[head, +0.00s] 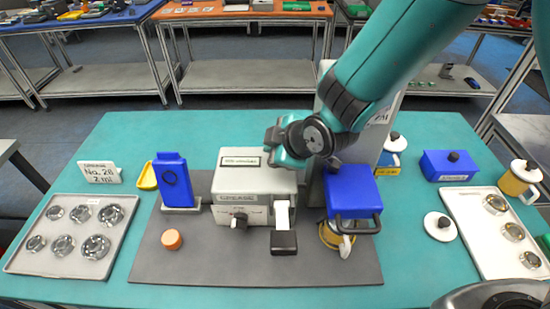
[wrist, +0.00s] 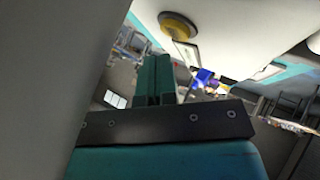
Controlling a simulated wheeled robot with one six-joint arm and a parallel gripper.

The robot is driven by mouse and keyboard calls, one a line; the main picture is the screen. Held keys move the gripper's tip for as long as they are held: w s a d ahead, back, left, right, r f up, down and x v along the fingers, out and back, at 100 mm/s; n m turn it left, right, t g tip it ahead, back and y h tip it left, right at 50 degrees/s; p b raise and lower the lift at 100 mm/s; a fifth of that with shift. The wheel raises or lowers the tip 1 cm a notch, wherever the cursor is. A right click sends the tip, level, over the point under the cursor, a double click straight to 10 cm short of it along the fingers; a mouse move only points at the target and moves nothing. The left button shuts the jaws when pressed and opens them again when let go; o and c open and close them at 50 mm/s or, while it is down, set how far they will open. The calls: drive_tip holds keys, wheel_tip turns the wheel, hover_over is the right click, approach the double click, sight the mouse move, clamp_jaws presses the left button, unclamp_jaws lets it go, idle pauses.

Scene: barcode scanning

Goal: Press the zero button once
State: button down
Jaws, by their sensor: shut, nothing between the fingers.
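I cannot make out a button marked zero in either view. A white box-shaped machine (head: 255,183) stands mid-mat, with a small knob (head: 239,221) and a paper strip (head: 282,214) on its front. A yellow round part (wrist: 178,27) sits on a pale surface in the wrist view; I cannot tell if it is a button. My gripper (wrist: 155,65) is shut and empty, its dark green fingers together. In the head view my gripper's body is above and behind the white machine's top, and its fingertips are hidden. A large grey surface fills the left of the wrist view.
A blue stand (head: 175,183) and an orange knob (head: 172,239) are left of the machine. A blue box-shaped device (head: 353,197) stands right. A tall grey panel (head: 322,185) stands close beside my arm.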

drive_tip(key=shift+f, duration=0.15)
idle(0.4)
drive_tip(key=shift+f+b, duration=0.25)
drive_tip(key=shift+b, duration=0.25)
drive_tip(key=shift+s, duration=0.1)
drive_tip(key=shift+s+d+f+b, duration=0.1)
drive_tip(key=shift+s+f+b, duration=0.3)
drive_tip(key=shift+f+b, duration=0.5)
drive_tip(key=shift+r, duration=0.2)
idle(1.0)
drive_tip(key=shift+w+r+p, duration=0.25)
drive_tip(key=shift+r+p, duration=0.1)
drive_tip(key=shift+r, duration=0.1)
drive_tip(key=shift+w+r+p, duration=0.2)
drive_tip(key=shift+r+p, duration=1.2)
drive_tip(key=shift+r, duration=0.75)
